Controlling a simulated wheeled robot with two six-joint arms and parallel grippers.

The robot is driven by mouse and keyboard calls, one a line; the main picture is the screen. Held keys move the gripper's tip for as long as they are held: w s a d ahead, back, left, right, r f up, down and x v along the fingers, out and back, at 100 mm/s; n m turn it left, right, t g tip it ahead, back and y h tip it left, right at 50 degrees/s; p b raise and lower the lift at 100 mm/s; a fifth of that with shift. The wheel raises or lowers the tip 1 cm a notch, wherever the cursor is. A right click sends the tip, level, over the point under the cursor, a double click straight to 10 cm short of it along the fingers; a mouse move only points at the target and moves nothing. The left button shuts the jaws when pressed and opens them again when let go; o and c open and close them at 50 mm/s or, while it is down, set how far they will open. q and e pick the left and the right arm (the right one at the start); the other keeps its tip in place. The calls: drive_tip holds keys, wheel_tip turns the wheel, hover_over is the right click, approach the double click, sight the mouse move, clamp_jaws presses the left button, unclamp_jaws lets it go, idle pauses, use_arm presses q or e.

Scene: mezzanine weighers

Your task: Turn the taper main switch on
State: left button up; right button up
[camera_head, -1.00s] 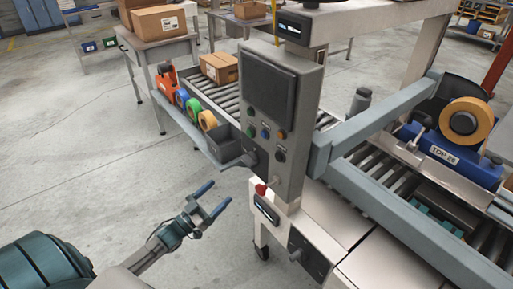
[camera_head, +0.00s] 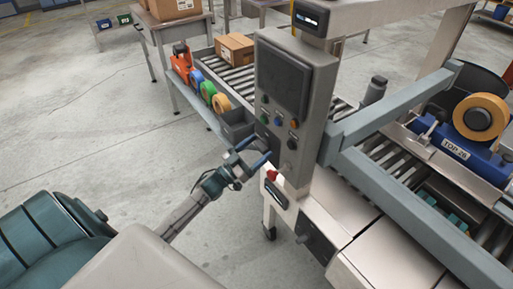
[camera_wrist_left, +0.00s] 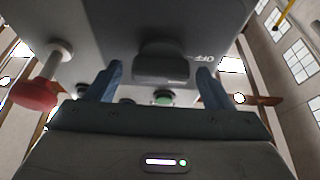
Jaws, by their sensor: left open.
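The main switch is a dark grey knob (camera_wrist_left: 162,62) on the control box of the taper, with an upside-down "OFF" label beside it in the left wrist view. The label's other side is not readable, and I cannot tell the knob's exact setting. My left gripper (camera_wrist_left: 159,84) is open, with one blue finger on each side of the knob in that view. My right gripper is not in view.
A red push button (camera_head: 272,176) on a stem sticks out close below the gripper; it also shows in the left wrist view (camera_wrist_left: 35,95). Coloured buttons are on the box front. Tape rolls (camera_head: 208,93) and a grey bin (camera_head: 236,124) stand behind. Open floor lies left.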

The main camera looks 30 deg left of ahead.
use_arm(q)
drive_tip(key=c, duration=1)
drive_tip(key=shift+f, duration=0.1)
